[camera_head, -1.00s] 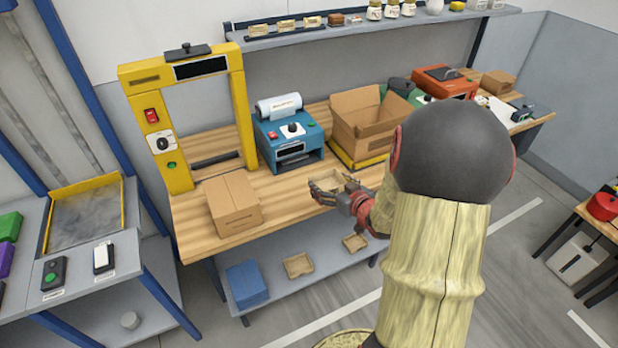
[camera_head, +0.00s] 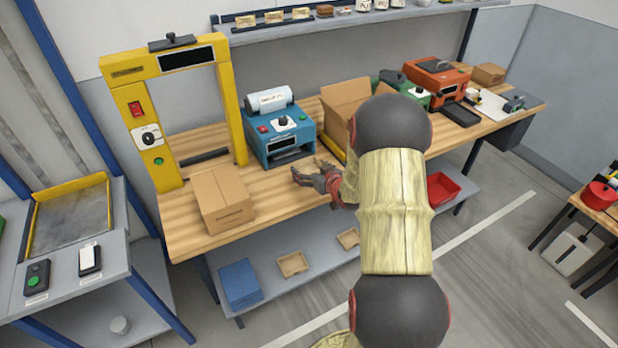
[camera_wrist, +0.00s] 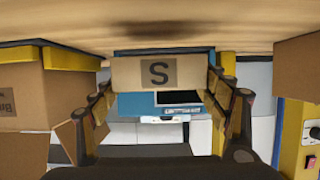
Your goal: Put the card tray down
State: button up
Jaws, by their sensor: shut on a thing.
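My gripper (camera_head: 316,180) is over the front part of the wooden bench, in front of the blue label machine (camera_head: 279,130). In the wrist view, its two fingers (camera_wrist: 160,105) are shut on the card tray (camera_wrist: 128,73), a brown card piece with a dark "S" mark. That view looks upside down, with the bench top along its upper edge. The tray is mostly hidden by the gripper in the head view. I cannot tell whether it touches the bench.
A closed carton (camera_head: 222,199) stands left of my gripper, near the yellow frame (camera_head: 240,110). An open carton (camera_head: 342,105) stands behind, to the right. Bare bench top lies between the closed carton and my gripper. Small trays (camera_head: 292,264) sit on the shelf below.

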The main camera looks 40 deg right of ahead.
jog(key=shift+w+d+f+b, duration=0.15)
jog(key=shift+f+b, duration=0.2)
jog(key=shift+f, duration=0.55)
jog(key=shift+w+a+f+b, duration=0.1)
jog(key=shift+f+b, duration=0.2)
jog(key=shift+f, duration=0.6)
jog(key=shift+f, duration=0.1)
jog(key=shift+f, duration=0.15)
jog(key=o, duration=1)
jog(key=shift+o, duration=0.7)
